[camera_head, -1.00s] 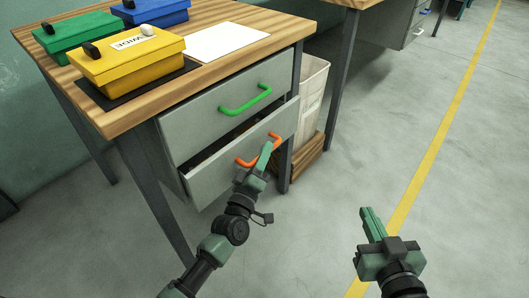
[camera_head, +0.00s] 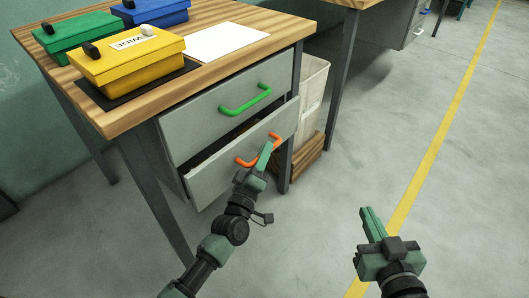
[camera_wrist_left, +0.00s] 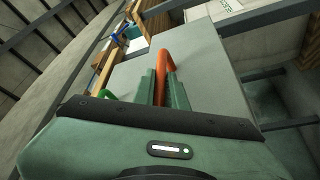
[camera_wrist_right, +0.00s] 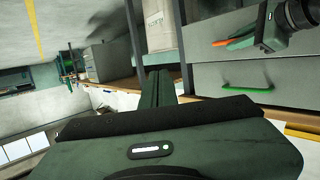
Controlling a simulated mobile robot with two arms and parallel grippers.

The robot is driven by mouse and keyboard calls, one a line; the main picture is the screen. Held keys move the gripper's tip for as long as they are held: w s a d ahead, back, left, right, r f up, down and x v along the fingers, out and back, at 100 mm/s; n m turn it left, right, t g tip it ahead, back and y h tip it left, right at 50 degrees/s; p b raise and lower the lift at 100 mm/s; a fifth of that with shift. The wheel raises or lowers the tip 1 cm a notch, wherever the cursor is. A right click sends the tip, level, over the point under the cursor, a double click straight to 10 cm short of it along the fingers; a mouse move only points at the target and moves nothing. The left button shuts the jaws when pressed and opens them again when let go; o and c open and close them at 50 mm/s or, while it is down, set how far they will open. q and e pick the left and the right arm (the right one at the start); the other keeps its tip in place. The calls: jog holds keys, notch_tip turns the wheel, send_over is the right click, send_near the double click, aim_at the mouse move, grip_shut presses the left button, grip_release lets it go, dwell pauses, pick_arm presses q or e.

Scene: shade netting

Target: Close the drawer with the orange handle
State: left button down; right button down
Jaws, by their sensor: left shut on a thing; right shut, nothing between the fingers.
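The lower drawer (camera_head: 212,178) of the workbench has an orange handle (camera_head: 246,163) and stands partly open, with a dark gap above its front. My left gripper (camera_head: 267,152) is shut on the orange handle, which also shows between its fingers in the left wrist view (camera_wrist_left: 163,68). Its fingers hide part of the handle. The upper drawer (camera_head: 210,112) with a green handle (camera_head: 245,100) is above it and looks shut. My right gripper (camera_head: 370,224) is shut and empty, out over the floor to the right of the bench.
On the wooden benchtop (camera_head: 283,32) are yellow (camera_head: 125,62), green (camera_head: 78,38) and blue (camera_head: 152,10) boxes and a white sheet (camera_head: 227,41). A pale bin (camera_head: 312,95) stands beside the drawers. The floor right of the bench is clear.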

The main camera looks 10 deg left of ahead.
aim_at(254, 147)
pick_arm(q)
jog(key=shift+f, duration=0.1)
